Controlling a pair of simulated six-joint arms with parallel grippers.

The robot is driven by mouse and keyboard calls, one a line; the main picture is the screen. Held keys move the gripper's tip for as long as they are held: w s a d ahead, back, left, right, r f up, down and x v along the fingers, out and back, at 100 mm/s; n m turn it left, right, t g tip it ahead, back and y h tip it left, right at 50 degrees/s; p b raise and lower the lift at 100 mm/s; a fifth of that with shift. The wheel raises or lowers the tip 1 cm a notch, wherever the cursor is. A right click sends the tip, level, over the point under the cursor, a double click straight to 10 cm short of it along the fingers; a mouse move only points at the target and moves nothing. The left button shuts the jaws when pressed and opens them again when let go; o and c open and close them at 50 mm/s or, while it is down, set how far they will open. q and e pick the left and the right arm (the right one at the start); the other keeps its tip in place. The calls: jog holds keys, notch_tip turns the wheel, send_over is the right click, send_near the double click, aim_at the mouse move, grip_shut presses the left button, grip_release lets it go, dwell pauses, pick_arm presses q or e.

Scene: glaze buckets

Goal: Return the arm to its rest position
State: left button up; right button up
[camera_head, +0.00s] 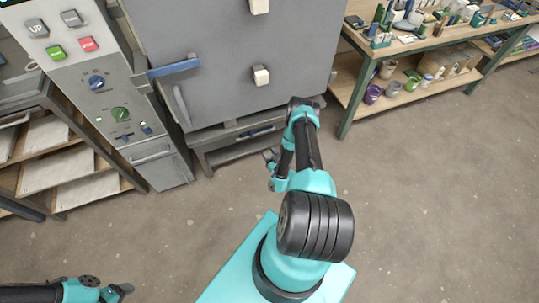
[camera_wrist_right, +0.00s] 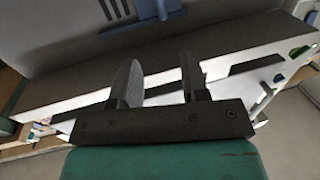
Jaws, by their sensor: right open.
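My right arm (camera_head: 308,150) is teal and black. It reaches up the middle of the head view and folds back at the elbow. My right gripper (camera_head: 268,155) shows small beside the forearm, in front of the grey kiln's (camera_head: 235,60) base. In the right wrist view my right gripper (camera_wrist_right: 158,65) is open, with two dark fingers apart and nothing between them. My left gripper (camera_head: 123,290) is at the bottom left edge of the head view. It is too small and cut off to tell whether its fingers are apart.
A control panel (camera_head: 105,85) with buttons and dials stands left of the kiln. A wooden shelf rack (camera_head: 70,150) is at the far left. A workbench (camera_head: 425,45) with tools and buckets is at the upper right. The floor (camera_head: 430,200) at right is clear.

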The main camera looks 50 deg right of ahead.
jog(key=shift+s+a, duration=0.1)
jog(key=shift+s, duration=0.25)
jog(key=w+a+r+n+g+y, duration=0.1)
jog(key=w+a+r+g+y, duration=0.35)
jog(key=a, duration=0.45)
jog(key=w+a+r+n+g+y, duration=0.1)
jog(key=w+a+r+g+y, duration=0.3)
jog(key=a, duration=0.5)
jog(key=s+a+r+g+y, duration=0.1)
jog(key=s+a+r+g, duration=0.6)
jog(key=s+a+r, duration=0.5)
jog(key=a+r, duration=0.1)
jog(key=a, duration=0.2)
jog(key=shift+s+a+r+g+y, duration=0.2)
jog(key=shift+a+r+g+y, duration=0.05)
jog(key=shift+r+g+y, duration=0.15)
